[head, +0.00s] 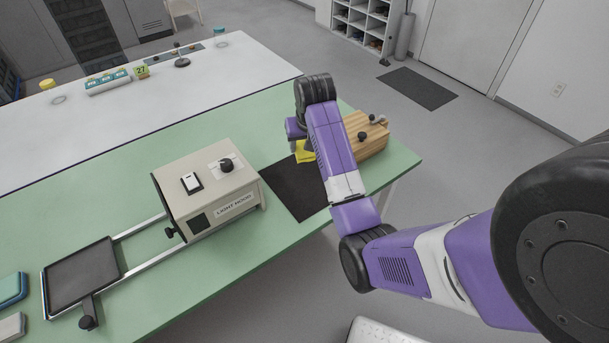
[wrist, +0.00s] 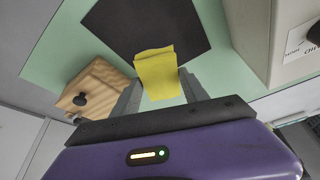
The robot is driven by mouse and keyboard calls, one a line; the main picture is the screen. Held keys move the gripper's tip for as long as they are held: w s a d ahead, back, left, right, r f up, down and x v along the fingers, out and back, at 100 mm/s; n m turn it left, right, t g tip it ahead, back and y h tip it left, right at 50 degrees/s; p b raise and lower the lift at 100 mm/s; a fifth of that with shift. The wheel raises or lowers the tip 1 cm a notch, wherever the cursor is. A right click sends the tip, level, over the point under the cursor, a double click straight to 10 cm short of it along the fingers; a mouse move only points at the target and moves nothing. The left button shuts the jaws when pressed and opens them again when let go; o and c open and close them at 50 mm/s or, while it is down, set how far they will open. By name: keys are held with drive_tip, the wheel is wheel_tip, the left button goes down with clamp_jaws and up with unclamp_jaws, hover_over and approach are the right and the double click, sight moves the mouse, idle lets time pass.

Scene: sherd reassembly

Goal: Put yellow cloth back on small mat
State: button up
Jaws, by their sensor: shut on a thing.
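The yellow cloth (wrist: 157,72) is held between the fingers of my gripper (wrist: 160,90) in the wrist view. In the head view the yellow cloth (head: 304,152) shows only in part, behind my arm and near the far end of the dark mat. The small black mat (head: 290,188) lies flat on the green table, and it also shows in the wrist view (wrist: 120,25). The cloth overlaps the mat's edge in the wrist view. I cannot tell whether it touches the mat or is above it.
A wooden block with dark knobs (head: 368,140) stands right of the mat. A beige box labelled as a light hood (head: 210,190) stands left of it, with a dark tray (head: 82,272) on rails. The green table (head: 250,255) is clear in front of the box.

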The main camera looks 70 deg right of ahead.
wheel_tip(320, 180, down, 13)
drive_tip(key=shift+f, duration=0.15)
idle(0.4)
drive_tip(key=shift+f, duration=0.15)
drive_tip(key=o, duration=1.4)
drive_tip(key=shift+o, duration=0.2)
